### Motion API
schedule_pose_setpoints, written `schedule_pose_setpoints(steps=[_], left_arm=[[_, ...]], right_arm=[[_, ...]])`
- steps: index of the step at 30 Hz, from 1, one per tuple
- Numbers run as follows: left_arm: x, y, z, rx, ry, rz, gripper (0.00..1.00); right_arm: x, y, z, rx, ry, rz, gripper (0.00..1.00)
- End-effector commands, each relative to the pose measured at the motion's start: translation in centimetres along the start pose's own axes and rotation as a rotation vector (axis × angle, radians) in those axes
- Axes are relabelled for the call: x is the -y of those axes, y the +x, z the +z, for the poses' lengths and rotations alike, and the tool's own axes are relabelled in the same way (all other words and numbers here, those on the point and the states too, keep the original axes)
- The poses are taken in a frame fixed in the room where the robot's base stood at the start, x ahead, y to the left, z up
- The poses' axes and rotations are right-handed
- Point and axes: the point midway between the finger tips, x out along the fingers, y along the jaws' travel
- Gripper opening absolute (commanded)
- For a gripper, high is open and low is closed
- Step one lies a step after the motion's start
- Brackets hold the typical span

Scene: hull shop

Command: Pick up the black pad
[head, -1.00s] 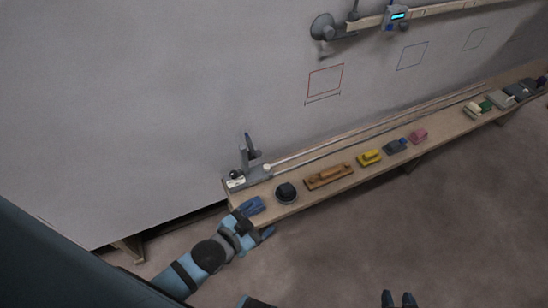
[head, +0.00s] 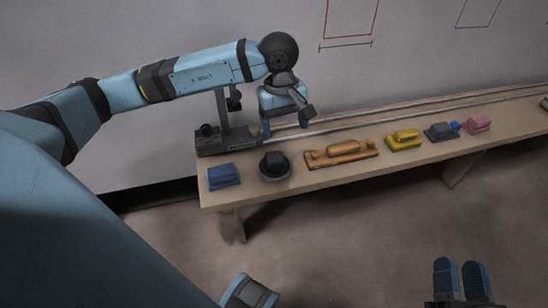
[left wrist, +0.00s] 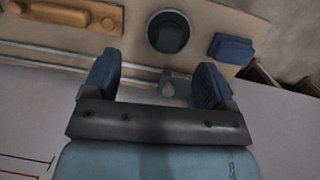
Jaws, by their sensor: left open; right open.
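The black pad (head: 274,165) is a round dark disc with a raised grip. It sits near the left end of the wooden shelf, between a blue block and a long wooden tool. It also shows in the left wrist view (left wrist: 168,32), beyond the fingertips. My left gripper (head: 285,122) is open and empty, over the back of the shelf, apart from the pad; its two blue fingers show in the left wrist view (left wrist: 156,85). My right gripper (head: 461,278) is open and empty at the bottom right, in front of the shelf.
On the shelf (head: 330,185) are the blue block (head: 223,176), a wooden tool (head: 341,154), a yellow block (head: 403,140), a dark grey block (head: 441,131) and a pink block (head: 478,123). A grey stand (head: 225,130) and long rods lie behind. The wall is close behind.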

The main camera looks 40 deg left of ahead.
Motion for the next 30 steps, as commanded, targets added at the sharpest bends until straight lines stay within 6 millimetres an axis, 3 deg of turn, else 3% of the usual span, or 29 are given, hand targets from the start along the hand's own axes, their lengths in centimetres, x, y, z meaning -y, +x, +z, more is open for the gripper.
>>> schedule_pose_setpoints(steps=[1, 3, 6, 15, 23, 30], left_arm=[[0.5, 0.2, -1.5, -0.066, 0.015, -0.022, 0.79], [1.0, -0.2, -2.7, -0.121, 0.028, -0.047, 0.79], [1.3, 0.3, -3.5, -0.151, 0.035, -0.065, 0.79], [1.7, 6.0, -4.2, -0.149, 0.034, -0.065, 0.79], [1.8, 8.1, -4.5, -0.149, 0.035, -0.062, 0.79], [2.5, 11.7, -4.7, -0.147, 0.035, -0.064, 0.79]], right_arm=[[0.0, -0.2, 0.7, -0.012, 0.003, -0.007, 0.43], [0.1, -0.2, 0.7, -0.021, 0.006, -0.012, 0.43], [0.1, -0.2, 0.8, -0.018, 0.009, -0.016, 0.43], [-0.2, -0.3, 3.1, 0.06, 0.012, -0.02, 0.43], [-0.4, -0.3, 4.0, 0.095, 0.014, -0.023, 0.43], [-0.7, -0.6, 6.6, 0.173, 0.015, -0.031, 0.43]])
